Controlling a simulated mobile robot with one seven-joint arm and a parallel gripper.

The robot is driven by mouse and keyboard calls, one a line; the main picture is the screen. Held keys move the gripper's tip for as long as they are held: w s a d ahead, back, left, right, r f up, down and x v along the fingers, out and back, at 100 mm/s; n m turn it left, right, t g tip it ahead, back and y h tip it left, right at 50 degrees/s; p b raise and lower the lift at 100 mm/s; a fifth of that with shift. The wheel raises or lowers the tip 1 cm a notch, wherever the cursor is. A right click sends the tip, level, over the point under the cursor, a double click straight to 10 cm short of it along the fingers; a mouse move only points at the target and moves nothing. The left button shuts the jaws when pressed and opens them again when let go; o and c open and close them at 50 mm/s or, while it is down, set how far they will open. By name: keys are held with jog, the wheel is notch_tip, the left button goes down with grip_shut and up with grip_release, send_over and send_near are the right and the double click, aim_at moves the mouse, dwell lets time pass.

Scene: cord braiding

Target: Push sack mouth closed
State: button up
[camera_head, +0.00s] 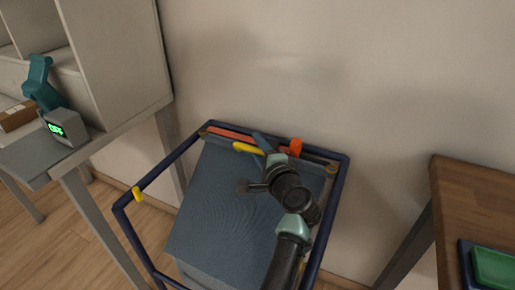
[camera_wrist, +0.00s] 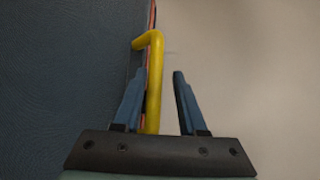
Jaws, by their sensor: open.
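The sack (camera_head: 225,205) is a blue-grey cloth body hanging in a dark blue tubular frame (camera_head: 342,180). It fills the left of the wrist view (camera_wrist: 60,70). A red-orange strip (camera_head: 229,133) runs along its back edge by the wall. A bent yellow handle (camera_head: 247,148) stands at that edge; it also shows in the wrist view (camera_wrist: 154,85). My gripper (camera_head: 259,141) is at the back edge beside the handle. In the wrist view my gripper (camera_wrist: 158,74) is open, with the yellow handle between its blue fingers, nearer the left one. My arm hides part of the sack's right side.
An orange piece (camera_head: 296,147) sits on the back edge right of my gripper. A yellow clip (camera_head: 138,194) is on the frame's left rail. The wall (camera_head: 350,60) is close behind. A shelf desk (camera_head: 110,125) stands left, a wooden table (camera_head: 475,190) right.

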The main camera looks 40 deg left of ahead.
jog(key=shift+s+f, duration=0.1)
jog(key=shift+f, duration=0.35)
jog(key=shift+d, duration=0.15)
jog(key=p+v, duration=0.3)
jog(key=v, duration=0.9)
jog(key=shift+s+d+r+p, duration=0.15)
jog(key=shift+d+r+p, duration=0.15)
jog(key=shift+r, duration=0.1)
